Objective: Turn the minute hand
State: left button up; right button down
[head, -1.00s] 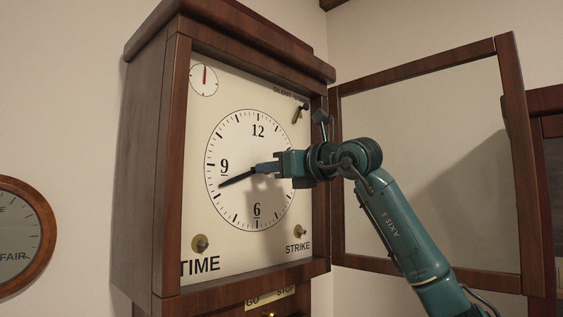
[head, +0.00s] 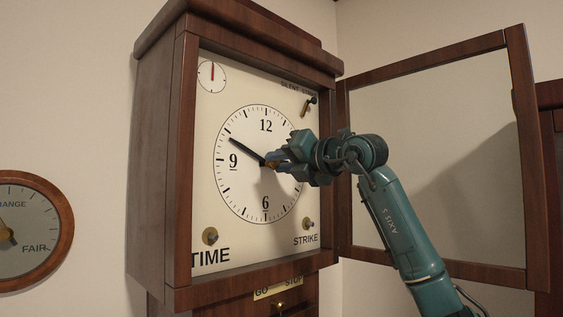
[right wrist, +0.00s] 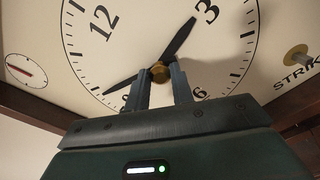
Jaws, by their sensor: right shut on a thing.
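The clock face (head: 240,190) fills the tall wooden case, and its long black minute hand (head: 246,149) points up-left, near the 10 position. My right gripper (head: 270,164) is at the dial's centre. In the right wrist view its two fingers (right wrist: 160,82) are shut on the brass centre hub (right wrist: 159,71), one on each side. The minute hand also shows there (right wrist: 122,85), running left from the hub. My left gripper is not in view.
The glazed door (head: 440,70) stands open to the right, beside my right arm. Brass arbors (head: 210,236) (head: 308,224) sit above TIME and STRIKE. A small red-handed dial (head: 212,76) and a lever (head: 308,105) are higher. A round wall dial (head: 30,235) hangs at left.

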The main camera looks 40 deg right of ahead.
jog(key=shift+m, duration=0.3)
dwell(0.4)
jog(key=c, duration=1.2)
grip_release()
jog(key=shift+s, duration=0.5)
pick_arm(q)
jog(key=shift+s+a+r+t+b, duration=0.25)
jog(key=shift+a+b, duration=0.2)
jog(key=shift+b, duration=0.6)
pick_arm(e)
jog(key=s+d, duration=0.1)
jog(key=s, duration=1.1)
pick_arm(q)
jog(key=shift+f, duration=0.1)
